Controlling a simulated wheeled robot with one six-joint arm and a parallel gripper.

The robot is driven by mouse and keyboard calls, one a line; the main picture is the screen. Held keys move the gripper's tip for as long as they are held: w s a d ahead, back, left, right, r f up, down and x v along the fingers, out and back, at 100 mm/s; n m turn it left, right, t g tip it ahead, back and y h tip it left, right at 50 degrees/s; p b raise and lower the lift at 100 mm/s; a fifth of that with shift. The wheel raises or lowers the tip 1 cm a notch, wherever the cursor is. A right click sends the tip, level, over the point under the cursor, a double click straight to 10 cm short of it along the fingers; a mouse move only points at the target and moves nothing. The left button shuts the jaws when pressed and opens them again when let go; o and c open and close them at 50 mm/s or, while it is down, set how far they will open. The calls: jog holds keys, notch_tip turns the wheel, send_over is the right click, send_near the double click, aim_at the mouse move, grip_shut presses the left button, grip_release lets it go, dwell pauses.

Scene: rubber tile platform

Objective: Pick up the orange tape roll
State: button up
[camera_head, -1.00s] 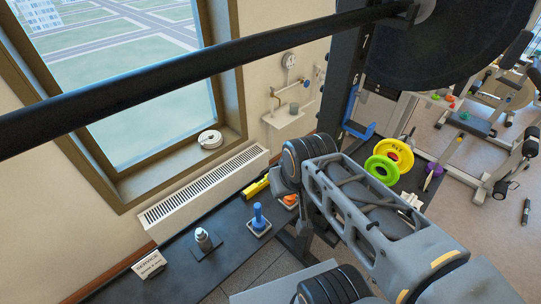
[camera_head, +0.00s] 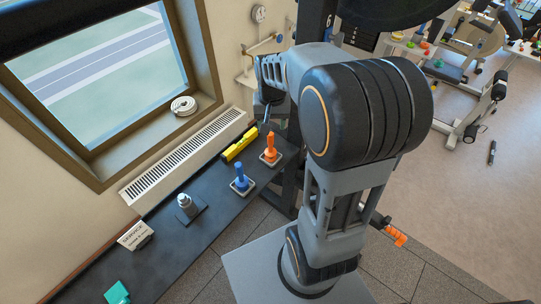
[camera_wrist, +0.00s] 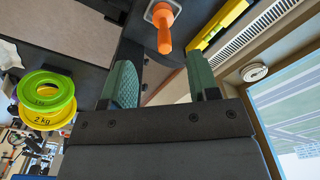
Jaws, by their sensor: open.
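I cannot make out a clear orange tape roll in either view. An orange peg-like piece (camera_head: 270,147) stands upright on a small square base on the dark bench. In the wrist view the same orange piece (camera_wrist: 164,28) lies ahead of my gripper (camera_wrist: 162,78), roughly between the lines of its two green-padded fingers and apart from them. My gripper is open, with nothing between its fingers. A lumpy orange item (camera_head: 395,235) shows low to the right of my arm, partly hidden.
A blue peg (camera_head: 240,178), a yellow level (camera_head: 240,146), a metal weight (camera_head: 186,203) and a teal item (camera_head: 117,293) are on the bench. A white roll (camera_head: 183,105) lies on the windowsill. Green (camera_wrist: 46,88) and yellow (camera_wrist: 47,118) plates show left in the wrist view.

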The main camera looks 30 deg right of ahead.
aim_at(271, 133)
jog(key=w, duration=0.1)
jog(key=w+d+f+m, duration=0.1)
jog(key=w, duration=0.1)
jog(key=w+d+m, duration=0.1)
jog(key=shift+w+d+f+g, duration=0.15)
jog(key=shift+g, duration=0.15)
jog(key=f+m, duration=0.1)
jog(key=f, duration=0.3)
jog(key=f+m, duration=0.1)
jog(key=f, duration=0.1)
jog(key=shift+w+f+m, duration=0.25)
jog(key=shift+w+m, duration=0.05)
jog(key=shift+w, duration=0.1)
jog(key=shift+f+p, duration=0.9)
jog(key=shift+f, duration=1.9)
grip_shut()
